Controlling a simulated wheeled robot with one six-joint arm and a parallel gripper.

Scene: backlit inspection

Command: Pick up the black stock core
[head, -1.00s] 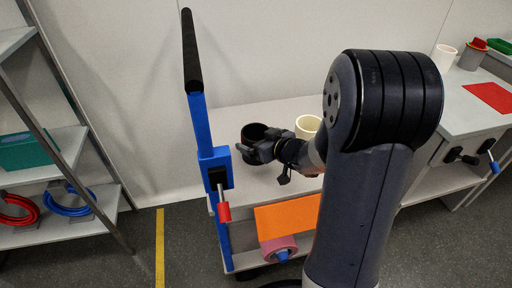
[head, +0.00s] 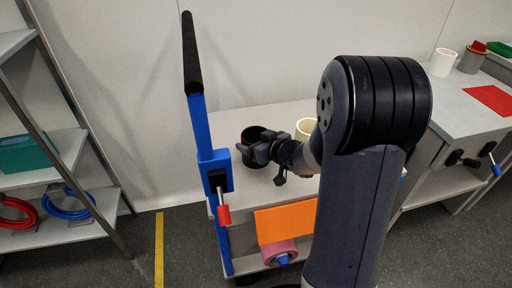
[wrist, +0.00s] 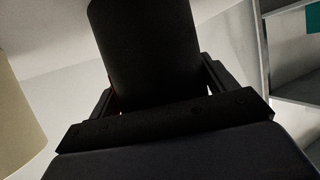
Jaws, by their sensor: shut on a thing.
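The black stock core (head: 252,134) is a dark hollow cylinder above the grey top of the cart (head: 225,122), by the blue post. My gripper (head: 258,150) is shut on it from the front right. In the wrist view the core (wrist: 145,45) stands between the two fingers of my gripper (wrist: 160,92) and fills the upper middle.
A blue post (head: 203,125) with a black handle rises at the cart's left end. An orange sheet (head: 285,219) and a pink roll (head: 278,253) are at the cart's front. A shelf (head: 55,145) is left, a grey bench (head: 460,105) right.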

